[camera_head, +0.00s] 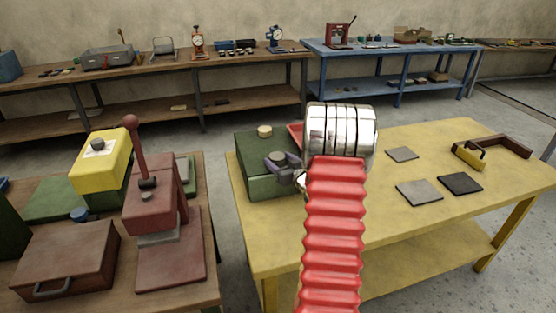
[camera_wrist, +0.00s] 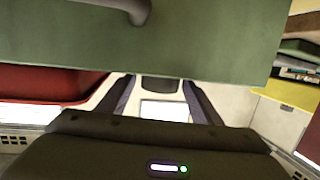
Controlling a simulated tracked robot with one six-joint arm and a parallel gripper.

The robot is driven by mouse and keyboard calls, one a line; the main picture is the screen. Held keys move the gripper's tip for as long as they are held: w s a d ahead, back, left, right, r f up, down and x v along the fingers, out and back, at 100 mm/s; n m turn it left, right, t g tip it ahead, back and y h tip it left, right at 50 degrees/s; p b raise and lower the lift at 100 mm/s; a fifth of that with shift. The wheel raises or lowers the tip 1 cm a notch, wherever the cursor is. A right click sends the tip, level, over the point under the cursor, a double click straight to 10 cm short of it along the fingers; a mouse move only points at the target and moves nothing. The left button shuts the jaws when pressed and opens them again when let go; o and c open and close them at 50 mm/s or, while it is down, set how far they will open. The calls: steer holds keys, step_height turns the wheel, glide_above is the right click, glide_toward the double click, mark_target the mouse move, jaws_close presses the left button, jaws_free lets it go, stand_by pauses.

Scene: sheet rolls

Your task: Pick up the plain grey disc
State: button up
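A grey round piece (camera_head: 276,157), which looks like the plain grey disc, shows at the green block (camera_head: 262,185) on the yellow table, partly hidden by my gripper. My gripper (camera_head: 287,163) is close to it, its dark purplish fingers pointing left from the silver wrist. In the wrist view my two fingers (camera_wrist: 158,100) stand apart, with a small dark shape (camera_wrist: 160,85) between them that I cannot identify. The green surface (camera_wrist: 180,45) fills the top there, with a grey curved part (camera_wrist: 128,10) at its edge. Contact with the disc cannot be told.
A tan disc (camera_head: 264,131) sits on the green block's top. A red tray (camera_head: 296,134) is partly hidden behind my wrist. Flat grey plates (camera_head: 418,192) and a brown angled piece (camera_head: 500,143) lie to the right. A red press (camera_head: 155,200) stands on the left bench.

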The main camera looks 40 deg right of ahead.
mark_target(280, 158)
steer(key=c, duration=0.9)
step_height(280, 158, up, 10)
stand_by(0.4)
stand_by(0.4)
